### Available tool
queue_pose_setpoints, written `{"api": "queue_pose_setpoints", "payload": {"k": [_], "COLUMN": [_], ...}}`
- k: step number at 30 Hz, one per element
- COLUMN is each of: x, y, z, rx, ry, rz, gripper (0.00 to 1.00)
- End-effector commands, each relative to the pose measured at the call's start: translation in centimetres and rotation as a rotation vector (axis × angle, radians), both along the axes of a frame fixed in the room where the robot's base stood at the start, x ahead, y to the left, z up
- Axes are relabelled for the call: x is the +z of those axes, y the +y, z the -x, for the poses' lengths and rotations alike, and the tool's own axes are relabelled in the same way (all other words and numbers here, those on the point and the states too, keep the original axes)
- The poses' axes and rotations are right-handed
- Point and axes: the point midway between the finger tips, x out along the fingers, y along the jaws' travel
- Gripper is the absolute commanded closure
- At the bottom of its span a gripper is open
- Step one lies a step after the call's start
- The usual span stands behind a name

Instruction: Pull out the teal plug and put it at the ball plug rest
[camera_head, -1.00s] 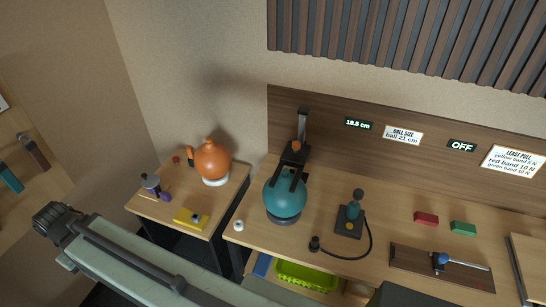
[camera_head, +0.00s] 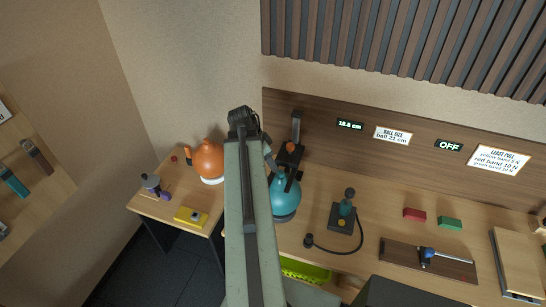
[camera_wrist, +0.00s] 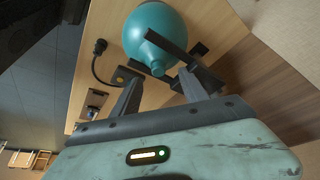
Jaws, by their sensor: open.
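The teal ball (camera_head: 285,201) sits on the bench under a dark measuring stand (camera_head: 291,150). In the wrist view the teal ball (camera_wrist: 160,35) narrows to a neck with a small round teal end (camera_wrist: 158,68), where the plug seems to be; I cannot tell plug from neck. My gripper (camera_wrist: 159,82) is open and empty, its two fingers apart on either side below that end, with no clear contact. In the head view my arm and wrist hide part of the ball's left side. I cannot make out the ball plug rest.
Dark arms of the stand (camera_wrist: 165,45) cross close beside the neck. An orange ball (camera_head: 208,160) and yellow block (camera_head: 190,216) are on the left table. A hand pump (camera_head: 343,216) with hose, a red block (camera_head: 414,214) and a green block (camera_head: 450,223) lie right.

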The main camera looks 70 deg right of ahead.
Motion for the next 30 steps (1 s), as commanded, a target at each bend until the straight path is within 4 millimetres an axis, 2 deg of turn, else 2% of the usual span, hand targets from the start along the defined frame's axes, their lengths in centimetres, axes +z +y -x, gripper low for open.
{"api": "queue_pose_setpoints", "payload": {"k": [3,10,22,30], "x": [0.2,-0.9,-7.0,-7.1], "y": [-0.7,-0.9,-2.6,-2.9], "z": [1.3,1.5,3.0,3.3], "rx": [-0.046,-0.046,-0.046,-0.045], "ry": [-0.002,-0.003,-0.002,-0.003], "rz": [0.014,0.013,0.011,0.012], "gripper": [0.48,0.48,0.48,0.48]}}
